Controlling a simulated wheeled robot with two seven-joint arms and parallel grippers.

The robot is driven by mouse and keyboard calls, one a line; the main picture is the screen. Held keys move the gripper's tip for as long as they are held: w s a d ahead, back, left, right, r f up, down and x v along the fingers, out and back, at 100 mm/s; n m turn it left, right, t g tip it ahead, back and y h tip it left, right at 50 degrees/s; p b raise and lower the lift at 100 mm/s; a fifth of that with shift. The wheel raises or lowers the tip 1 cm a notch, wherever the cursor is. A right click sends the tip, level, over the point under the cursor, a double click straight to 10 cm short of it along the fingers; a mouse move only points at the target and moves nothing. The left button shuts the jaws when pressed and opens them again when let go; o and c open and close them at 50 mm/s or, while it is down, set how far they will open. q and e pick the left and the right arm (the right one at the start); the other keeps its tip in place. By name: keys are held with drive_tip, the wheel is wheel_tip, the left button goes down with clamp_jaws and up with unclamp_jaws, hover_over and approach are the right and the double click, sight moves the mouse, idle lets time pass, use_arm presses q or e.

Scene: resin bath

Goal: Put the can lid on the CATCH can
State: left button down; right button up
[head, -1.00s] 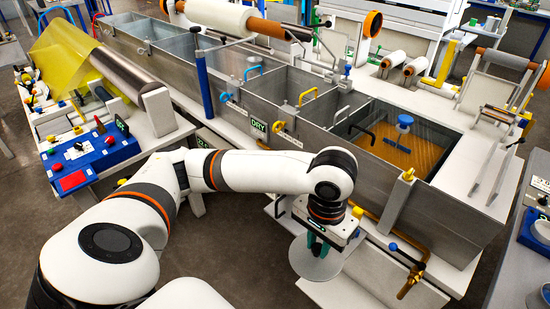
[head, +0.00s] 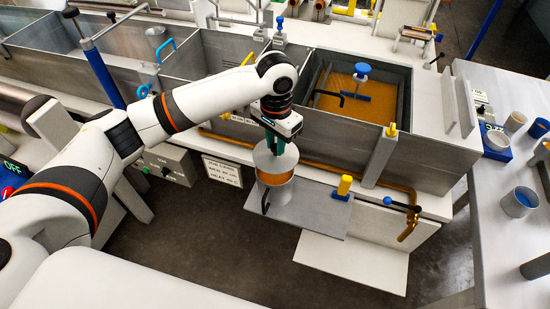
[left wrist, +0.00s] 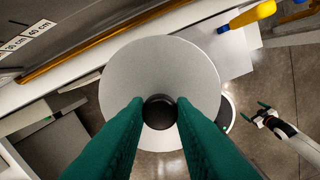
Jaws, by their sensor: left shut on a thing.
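My left gripper (head: 274,146) is shut on the black knob (left wrist: 160,111) of the can lid, a round pale grey disc (head: 262,160). The lid hangs roughly level above an open can (head: 283,198) with orange contents and a dark handle. The can stands on a grey shelf; no CATCH label is readable. In the head view orange shows below the lid's near edge, so lid and can look apart. My right gripper (left wrist: 258,112) appears there, open and empty.
The grey shelf (head: 318,217) sticks out before the bath. A yellow-topped blue piece (head: 344,187) stands right of the can. A brass pipe and tap (head: 408,222) run along the bath front. A side table (head: 500,185) with cups stands at right.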

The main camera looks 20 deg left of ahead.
sight(275, 155)
use_arm(q)
wheel_tip(275, 155, down, 6)
drive_tip(key=shift+a+r+p, duration=0.15)
drive_tip(key=shift+r+p, duration=0.05)
drive_tip(key=shift+p, duration=0.3)
drive_tip(key=shift+f, duration=0.25)
drive_tip(key=c, duration=1.2)
unclamp_jaws()
drive_tip(key=shift+c, duration=0.2)
use_arm(e)
drive_tip(key=shift+a+r, duration=0.55)
use_arm(q)
drive_tip(key=shift+r, duration=0.1)
wheel_tip(275, 155, up, 10)
drive_tip(key=shift+w+r+b, duration=0.1)
drive_tip(key=shift+r+b, duration=0.05)
drive_tip(key=shift+b, duration=0.95)
drive_tip(key=shift+r, duration=0.75)
use_arm(e)
drive_tip(key=shift+d+f, duration=0.15)
drive_tip(key=shift+f, duration=0.4)
drive_tip(key=shift+d+f, duration=0.15)
drive_tip(key=shift+f, duration=0.4)
